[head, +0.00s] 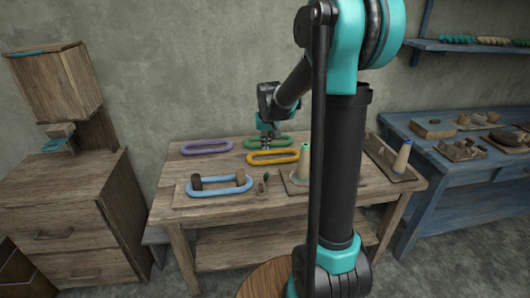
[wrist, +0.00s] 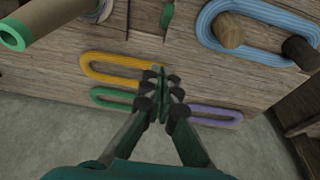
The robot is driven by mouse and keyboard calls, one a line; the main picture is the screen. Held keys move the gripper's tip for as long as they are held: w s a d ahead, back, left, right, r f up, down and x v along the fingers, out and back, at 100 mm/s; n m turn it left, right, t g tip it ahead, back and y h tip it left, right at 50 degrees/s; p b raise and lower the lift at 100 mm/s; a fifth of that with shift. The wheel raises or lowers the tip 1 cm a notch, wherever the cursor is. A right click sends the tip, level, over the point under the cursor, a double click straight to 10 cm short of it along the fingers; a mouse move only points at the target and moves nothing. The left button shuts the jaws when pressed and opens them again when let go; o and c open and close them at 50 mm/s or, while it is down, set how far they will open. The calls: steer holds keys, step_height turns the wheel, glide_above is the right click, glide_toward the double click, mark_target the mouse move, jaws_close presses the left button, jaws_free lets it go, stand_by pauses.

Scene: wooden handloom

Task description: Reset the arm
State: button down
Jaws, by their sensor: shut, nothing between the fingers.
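My gripper (wrist: 162,80) points down over the wooden table in the wrist view, its fingers together with nothing between them. In the head view my gripper (head: 266,146) is small, above the table's back part near the green loop (head: 283,142) and the yellow loop (head: 272,157). My arm rises from the right and reaches over the table. The fingers hide part of the green loop. The purple loop (head: 206,147) lies to the left. The blue loop (head: 220,186) lies at the front left around two wooden pegs.
The wooden table (head: 238,235) also holds a cone with a green tip (head: 304,160) and a tray with a blue-tipped cone (head: 402,157). A wooden cabinet (head: 75,215) stands left. A blue bench (head: 465,175) with small wooden parts stands right. A wall backs the table.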

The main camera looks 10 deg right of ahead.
steer(key=s+d+f, duration=0.1)
steer(key=s+f, duration=0.1)
steer(key=s, duration=0.7)
steer(key=s+d+f, duration=0.1)
steer(key=s+f, duration=0.2)
steer(key=s, duration=0.7)
steer(key=s+d+f, duration=0.1)
steer(key=s+f, duration=0.1)
steer(key=s, duration=0.8)
steer(key=shift+d+f+t, duration=0.3)
steer(key=shift+d+t, duration=0.05)
steer(key=shift+t, duration=0.05)
